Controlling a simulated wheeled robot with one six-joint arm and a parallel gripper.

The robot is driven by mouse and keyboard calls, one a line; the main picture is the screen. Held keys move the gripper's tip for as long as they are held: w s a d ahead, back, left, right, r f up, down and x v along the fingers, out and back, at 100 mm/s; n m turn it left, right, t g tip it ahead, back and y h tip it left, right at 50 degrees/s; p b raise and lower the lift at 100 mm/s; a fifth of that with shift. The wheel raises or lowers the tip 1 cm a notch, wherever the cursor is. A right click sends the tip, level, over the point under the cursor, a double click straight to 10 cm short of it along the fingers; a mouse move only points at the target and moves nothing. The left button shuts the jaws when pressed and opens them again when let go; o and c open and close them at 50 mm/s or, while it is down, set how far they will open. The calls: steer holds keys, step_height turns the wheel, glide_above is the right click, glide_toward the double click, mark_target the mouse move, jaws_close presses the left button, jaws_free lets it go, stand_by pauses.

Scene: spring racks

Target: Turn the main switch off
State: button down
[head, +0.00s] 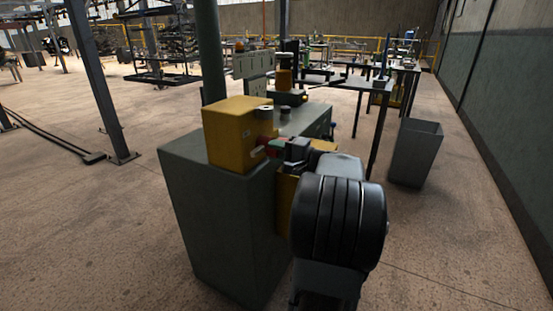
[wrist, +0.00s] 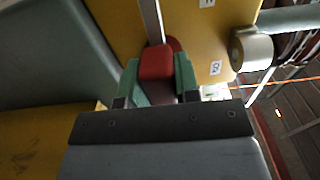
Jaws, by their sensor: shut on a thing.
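The main switch has a red handle (wrist: 157,62) with a dark red round base behind it, on the face of a yellow box (wrist: 112,22). My gripper (wrist: 158,78) has its two green fingers shut on the red handle, one on each side, in the wrist view.
The grey-green cabinet (head: 210,215) stands below the box. A dark green post (head: 208,50) rises behind it. A grey bin (head: 415,152) and a table (head: 375,85) stand to the right. Open concrete floor lies left of the cabinet.

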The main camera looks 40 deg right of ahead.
stand_by(0.6)
steer(key=c, duration=0.8)
jaws_free()
steer(key=shift+c, duration=0.2)
steer(key=shift+s, duration=0.1)
steer(key=p+v, duration=0.2)
steer(key=v, duration=1.1)
steer(key=shift+s, duration=0.3)
